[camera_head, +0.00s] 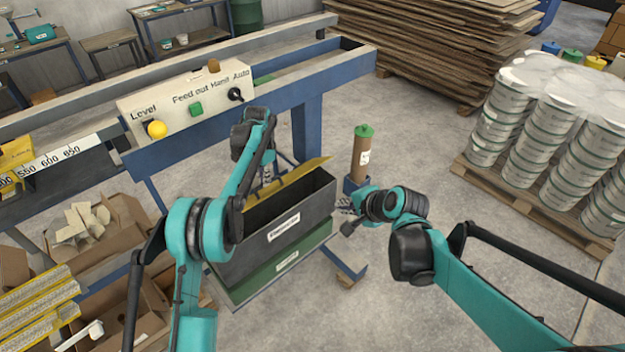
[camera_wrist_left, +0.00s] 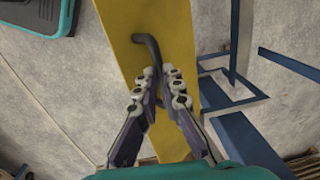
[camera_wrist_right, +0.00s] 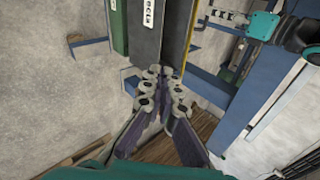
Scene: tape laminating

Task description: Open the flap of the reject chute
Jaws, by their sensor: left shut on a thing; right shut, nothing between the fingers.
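The reject chute (camera_head: 275,232) is a dark grey box with a white label, below the machine's frame. Its yellow flap (camera_head: 312,168) stands tilted up along the far side, and the dark inside of the box shows in front of it. In the left wrist view the flap (camera_wrist_left: 120,25) carries a dark bent handle (camera_wrist_left: 147,45). My left gripper (camera_wrist_left: 158,74) is shut on this handle; in the head view my arm partly hides it. My right gripper (camera_head: 345,215) is shut and empty, just right of the chute. The grey chute wall also shows in the right wrist view (camera_wrist_right: 147,42).
A control panel (camera_head: 180,97) with a yellow button and a knob is above the chute. A brown cylinder with a green cap (camera_head: 361,155) stands behind my right gripper. Cardboard boxes (camera_head: 125,225) lie at left. Pallets of cans (camera_head: 560,120) stand on the right.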

